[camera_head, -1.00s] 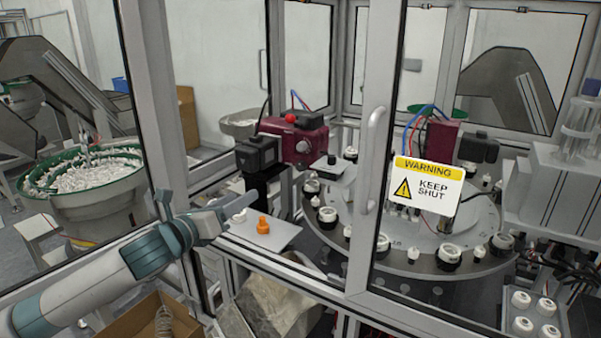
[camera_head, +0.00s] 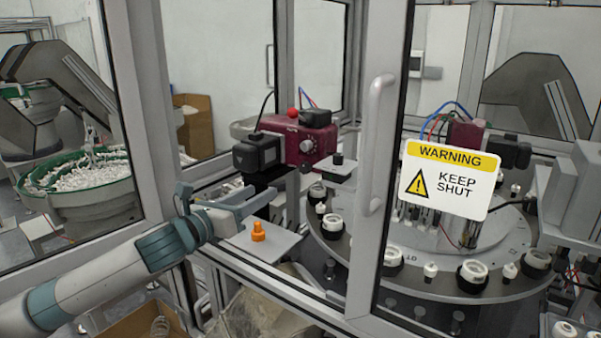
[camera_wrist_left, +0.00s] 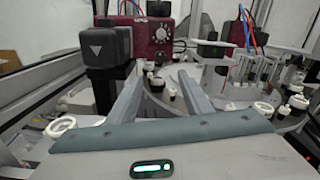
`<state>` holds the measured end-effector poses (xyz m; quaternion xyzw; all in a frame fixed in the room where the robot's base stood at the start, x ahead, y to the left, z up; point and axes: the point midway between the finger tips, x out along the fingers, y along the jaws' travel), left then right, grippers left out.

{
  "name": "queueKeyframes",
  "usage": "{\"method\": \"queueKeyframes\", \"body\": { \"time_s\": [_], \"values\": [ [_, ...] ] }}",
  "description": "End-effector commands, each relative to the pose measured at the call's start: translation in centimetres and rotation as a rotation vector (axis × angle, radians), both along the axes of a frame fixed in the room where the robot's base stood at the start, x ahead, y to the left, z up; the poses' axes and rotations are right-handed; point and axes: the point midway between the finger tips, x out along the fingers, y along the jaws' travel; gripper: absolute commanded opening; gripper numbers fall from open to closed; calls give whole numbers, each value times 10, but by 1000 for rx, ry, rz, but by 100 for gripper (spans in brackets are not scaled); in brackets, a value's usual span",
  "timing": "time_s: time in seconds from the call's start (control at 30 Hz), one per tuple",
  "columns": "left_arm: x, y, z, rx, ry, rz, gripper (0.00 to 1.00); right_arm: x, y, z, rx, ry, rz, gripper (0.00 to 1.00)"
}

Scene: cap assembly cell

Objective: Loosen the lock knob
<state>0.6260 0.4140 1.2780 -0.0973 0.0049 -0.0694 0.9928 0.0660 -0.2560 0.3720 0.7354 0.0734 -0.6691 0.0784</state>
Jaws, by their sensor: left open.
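A maroon unit (camera_head: 292,137) stands inside the cell, with a red ball-shaped knob (camera_head: 292,112) on top and a silver dial (camera_head: 307,146) on its front. A small black knob (camera_head: 338,158) stands on a grey plate to its right. I cannot tell which is the lock knob. My left gripper (camera_head: 258,197) is open and empty, in front of and below the maroon unit, apart from these knobs. In the left wrist view, the spread fingers (camera_wrist_left: 160,72) point toward the maroon unit (camera_wrist_left: 147,42) and its dial (camera_wrist_left: 160,33). My right gripper is not in view.
A black block (camera_head: 257,152) adjoins the maroon unit. An orange part (camera_head: 258,231) stands on a shelf plate (camera_head: 277,246) below the gripper. A door frame with handle (camera_head: 376,140) and warning sign (camera_head: 450,181) stands right. A turntable (camera_head: 410,275) carries several white caps.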

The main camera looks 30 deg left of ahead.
Motion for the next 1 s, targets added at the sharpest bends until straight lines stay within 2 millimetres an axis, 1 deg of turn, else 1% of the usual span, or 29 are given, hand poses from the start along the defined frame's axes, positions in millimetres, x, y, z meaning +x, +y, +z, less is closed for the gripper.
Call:
{"method": "queueKeyframes", "body": {
  "time_s": [0.27, 0.47, 0.57, 1.0],
  "values": [
    [5, 0, 0, -2, 0, 1, 46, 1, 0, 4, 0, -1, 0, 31],
    [20, -2, 3, -5, -1, 2, 46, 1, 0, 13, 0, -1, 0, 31],
    [31, -5, 4, -4, -2, -1, 46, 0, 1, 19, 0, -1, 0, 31],
    [105, -14, 5, -6, 0, 1, 46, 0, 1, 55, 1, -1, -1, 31]
  ]
}}
